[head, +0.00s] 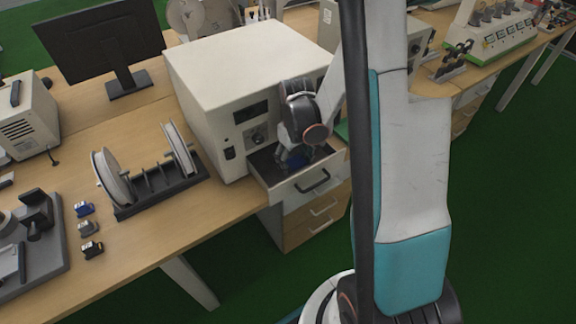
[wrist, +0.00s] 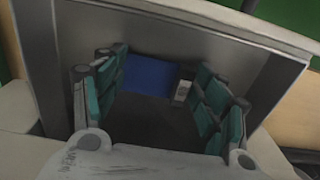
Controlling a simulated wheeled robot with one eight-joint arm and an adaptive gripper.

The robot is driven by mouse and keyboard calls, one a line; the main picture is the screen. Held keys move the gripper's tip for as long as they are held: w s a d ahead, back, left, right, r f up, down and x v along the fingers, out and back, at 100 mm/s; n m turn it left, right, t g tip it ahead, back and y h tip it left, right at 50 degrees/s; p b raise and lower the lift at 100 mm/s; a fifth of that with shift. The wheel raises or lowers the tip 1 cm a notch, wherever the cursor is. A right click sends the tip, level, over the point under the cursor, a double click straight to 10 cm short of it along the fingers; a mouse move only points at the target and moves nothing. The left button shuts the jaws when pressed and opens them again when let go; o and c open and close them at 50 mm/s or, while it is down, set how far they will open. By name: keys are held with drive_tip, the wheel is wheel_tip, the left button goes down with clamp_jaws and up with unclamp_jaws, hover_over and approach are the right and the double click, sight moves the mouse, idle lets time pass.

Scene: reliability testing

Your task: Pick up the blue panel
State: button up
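The blue panel (wrist: 150,76) lies inside an open drawer (wrist: 235,52). In the wrist view it shows between and just beyond my fingertips, with its ends partly hidden by the fingers. My gripper (wrist: 148,88) is open, its teal-padded fingers apart on either side of the panel's visible part. I cannot tell whether they touch it. In the head view my gripper (head: 296,150) reaches down into the open drawer (head: 312,184). A bit of blue shows under it, mostly hidden.
A large white cabinet device (head: 250,65) stands right behind the drawer. The drawer walls closely surround my gripper. A spool rack (head: 155,185), small blue, grey and black items (head: 88,228) and a monitor (head: 102,45) are on the wooden table (head: 190,215). Green floor is free at right.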

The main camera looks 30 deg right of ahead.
clamp_jaws()
wheel_tip(320, 180, up, 10)
drive_tip(key=p, duration=0.4)
idle(0.5)
drive_tip(key=b, duration=0.6)
hover_over(294, 166)
drive_tip(key=shift+f, duration=3.5)
